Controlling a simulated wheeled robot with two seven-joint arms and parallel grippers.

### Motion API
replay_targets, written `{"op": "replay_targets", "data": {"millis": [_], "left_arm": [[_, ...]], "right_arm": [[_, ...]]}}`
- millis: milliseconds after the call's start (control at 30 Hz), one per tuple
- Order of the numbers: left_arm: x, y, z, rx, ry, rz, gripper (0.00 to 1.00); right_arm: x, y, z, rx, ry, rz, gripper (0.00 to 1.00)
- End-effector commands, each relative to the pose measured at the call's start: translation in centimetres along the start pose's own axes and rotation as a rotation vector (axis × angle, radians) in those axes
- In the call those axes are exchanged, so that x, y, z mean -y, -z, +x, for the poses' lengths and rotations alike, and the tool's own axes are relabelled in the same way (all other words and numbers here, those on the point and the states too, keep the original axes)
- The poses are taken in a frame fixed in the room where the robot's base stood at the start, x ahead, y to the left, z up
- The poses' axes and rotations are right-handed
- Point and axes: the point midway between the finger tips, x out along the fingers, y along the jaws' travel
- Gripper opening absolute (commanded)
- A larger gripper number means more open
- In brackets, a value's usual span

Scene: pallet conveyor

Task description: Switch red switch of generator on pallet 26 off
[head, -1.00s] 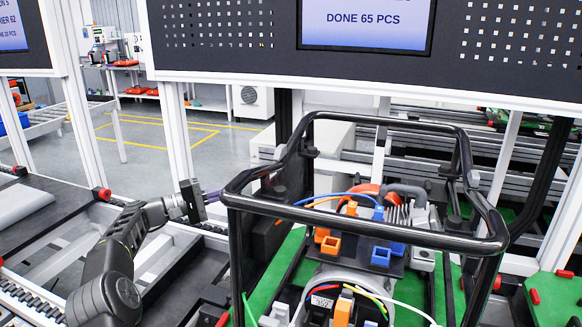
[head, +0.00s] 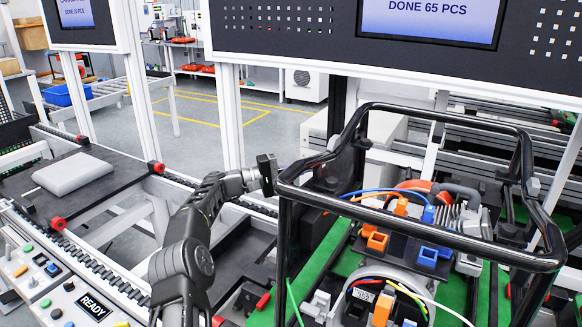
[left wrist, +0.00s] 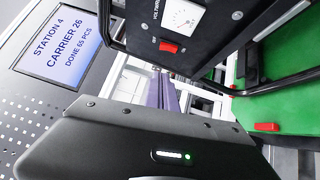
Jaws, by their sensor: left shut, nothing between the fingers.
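The generator stands inside a black tubular frame (head: 420,235) on a green pallet (head: 340,250) at the right of the head view. In the left wrist view a red switch (left wrist: 171,46) sits on its dark panel, below a white voltmeter dial (left wrist: 180,17). The switch does not show in the head view. My left gripper (head: 268,173) is beside the far left corner of the frame, its fingertips hidden there. In the left wrist view its purple fingers (left wrist: 163,92) are shut and empty, below and apart from the switch. My right gripper is not in view.
A screen (left wrist: 70,40) reads Station 4, Carrier 26. Black frame tubes stand close around the generator. A red block (left wrist: 267,127) lies on the green pallet.

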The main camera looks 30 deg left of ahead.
Motion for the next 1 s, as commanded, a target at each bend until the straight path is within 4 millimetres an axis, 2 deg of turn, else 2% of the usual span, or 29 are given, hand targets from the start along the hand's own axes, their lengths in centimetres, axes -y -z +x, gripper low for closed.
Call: {"op": "replay_targets", "data": {"millis": [100, 200, 600, 1000], "left_arm": [[-0.3, -0.1, 2.4, 0.002, 0.001, 0.000, 0.00], [-0.2, -0.2, 3.8, 0.002, 0.001, -0.002, 0.00], [-0.1, -2.6, 6.0, 0.000, 0.001, 0.000, 0.00], [0.0, -2.9, 6.2, 0.000, 0.001, 0.001, 0.00]], "right_arm": [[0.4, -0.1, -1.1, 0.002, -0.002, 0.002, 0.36], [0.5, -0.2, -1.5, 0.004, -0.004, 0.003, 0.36], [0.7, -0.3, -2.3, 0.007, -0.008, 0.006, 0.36], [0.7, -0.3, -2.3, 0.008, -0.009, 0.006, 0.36]]}}
